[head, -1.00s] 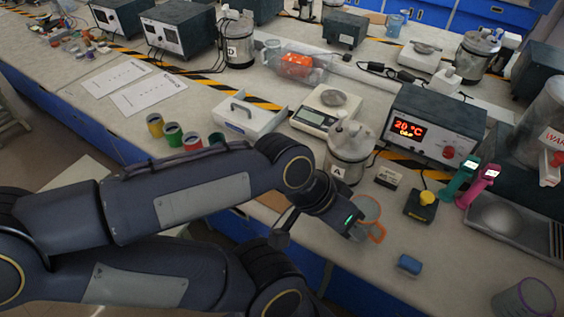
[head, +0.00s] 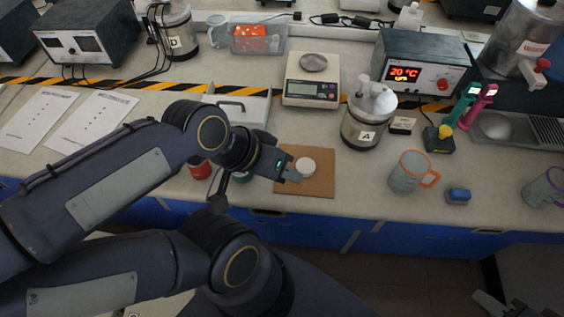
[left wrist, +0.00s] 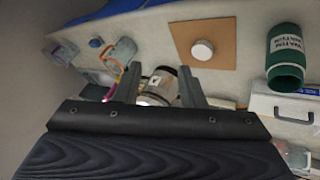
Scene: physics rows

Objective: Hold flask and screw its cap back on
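A round white cap (head: 305,165) lies on a brown square mat (head: 318,185) near the bench's front edge. It also shows in the left wrist view (left wrist: 202,50). A metal flask marked A (head: 364,130), with a white top, stands upright behind and right of the mat. It shows beyond my left fingers in the left wrist view (left wrist: 160,86). Which vessel the cap belongs to cannot be told. My left gripper (head: 293,174) is over the mat's left part; its fingers (left wrist: 160,90) are apart and empty.
A green lettered container (left wrist: 284,60) stands beside the mat, largely behind my arm in the head view. A red container (head: 200,170) is left of it. An orange-handled mug (head: 408,172) and blue block (head: 458,195) are right. A scale (head: 312,80) stands behind.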

